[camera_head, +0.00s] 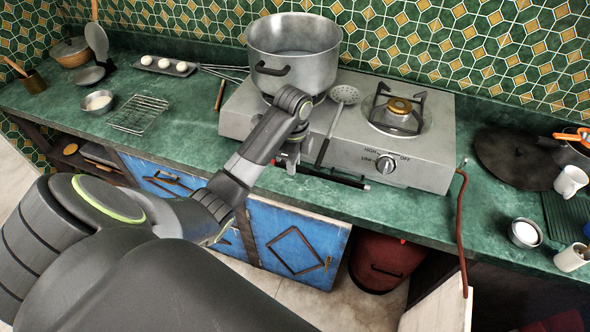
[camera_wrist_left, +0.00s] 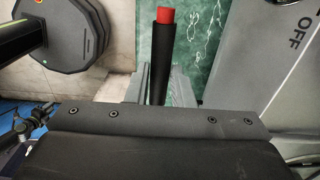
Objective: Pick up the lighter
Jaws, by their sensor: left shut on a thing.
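The lighter (camera_head: 340,179) is a thin black rod with a red part at its end. It lies close to the front edge of the green counter, just before the hotplate. My left gripper (camera_head: 291,163) comes down at the left part of the lighter and is shut on it. In the left wrist view the lighter (camera_wrist_left: 161,60) stands out from between the jaws, its red end at the top. The gripped part is hidden by the gripper. My right gripper is not in view.
The steel gas hotplate (camera_head: 350,150) stands just behind, with a large pot (camera_head: 300,60) on its left burner. A skimmer (camera_head: 338,110) leans across the hotplate's middle. A red hose (camera_head: 461,220) hangs at the right. The green counter (camera_head: 400,212) is clear at its front.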

